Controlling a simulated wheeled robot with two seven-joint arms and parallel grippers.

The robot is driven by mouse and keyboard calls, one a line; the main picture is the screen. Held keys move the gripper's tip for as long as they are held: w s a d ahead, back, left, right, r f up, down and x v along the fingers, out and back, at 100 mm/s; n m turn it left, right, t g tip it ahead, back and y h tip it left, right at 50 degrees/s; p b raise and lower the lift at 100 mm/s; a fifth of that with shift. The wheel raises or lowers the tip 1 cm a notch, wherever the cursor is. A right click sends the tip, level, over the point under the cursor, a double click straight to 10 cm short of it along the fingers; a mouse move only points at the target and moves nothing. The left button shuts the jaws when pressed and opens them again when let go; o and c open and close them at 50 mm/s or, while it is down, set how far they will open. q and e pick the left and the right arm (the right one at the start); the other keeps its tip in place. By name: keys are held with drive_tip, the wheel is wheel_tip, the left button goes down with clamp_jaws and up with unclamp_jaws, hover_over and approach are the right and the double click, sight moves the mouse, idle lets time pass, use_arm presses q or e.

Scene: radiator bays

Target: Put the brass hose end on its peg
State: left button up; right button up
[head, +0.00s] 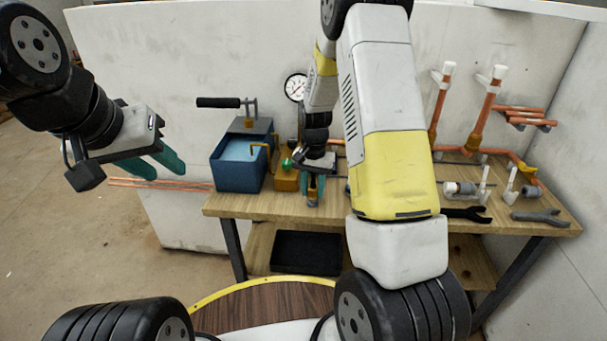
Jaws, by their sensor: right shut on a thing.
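The peg cannot be picked out clearly; my right arm covers much of the bench behind. My left gripper (162,168) is open and empty, in the air left of the bench, with its teal fingers apart.
The blue tank (232,172) with a pump handle (218,102) stands on the wooden workbench (235,204). A brass block (286,181) and a gauge (295,87) are close to my right gripper. Copper pipes (438,112), wrenches (540,216) and fittings (459,188) occupy the right side.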

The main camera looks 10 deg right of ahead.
drive_tip(key=shift+f, duration=0.6)
drive_tip(key=o, duration=1.1)
drive_tip(key=shift+o, duration=0.2)
drive_tip(key=shift+r, duration=0.1)
